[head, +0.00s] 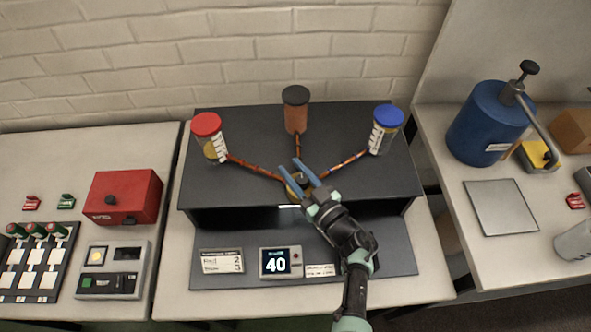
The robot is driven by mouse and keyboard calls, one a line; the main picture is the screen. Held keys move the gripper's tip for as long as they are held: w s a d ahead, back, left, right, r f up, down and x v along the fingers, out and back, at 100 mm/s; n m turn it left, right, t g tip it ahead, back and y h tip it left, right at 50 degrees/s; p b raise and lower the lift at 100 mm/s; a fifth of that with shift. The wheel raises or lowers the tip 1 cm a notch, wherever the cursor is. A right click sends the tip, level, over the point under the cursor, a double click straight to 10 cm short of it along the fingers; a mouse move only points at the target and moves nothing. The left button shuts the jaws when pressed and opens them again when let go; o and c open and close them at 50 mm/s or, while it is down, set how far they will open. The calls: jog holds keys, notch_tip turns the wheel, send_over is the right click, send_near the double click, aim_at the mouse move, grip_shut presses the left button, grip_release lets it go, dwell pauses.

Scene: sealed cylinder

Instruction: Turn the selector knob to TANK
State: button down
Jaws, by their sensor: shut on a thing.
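The selector knob (291,190) is a small brass-coloured piece on the dark raised console (240,195), where three pipes meet. My gripper (303,172) reaches in from the lower right, its two blue fingers on either side of the knob and shut on it. The fingers and wrist hide most of the knob, so I cannot read which way it points. The pipes lead to a red-capped clear jar (208,136) on the left, a brown black-capped cylinder (296,110) at the back and a blue-capped clear jar (385,130) on the right.
A display reading 40 (275,262) and a label card (221,261) sit in front. A red box (122,197) stands on the left table. A blue tank with a lever (487,122) and a grey plate (500,207) are on the right table. A brick wall stands behind.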

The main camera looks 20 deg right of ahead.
jog(key=shift+r+y, duration=0.1)
jog(key=shift+y, duration=0.2)
jog(key=c, duration=0.5)
grip_release()
jog(key=shift+s, duration=0.1)
jog(key=v, duration=1.2)
jog(key=shift+s, duration=0.4)
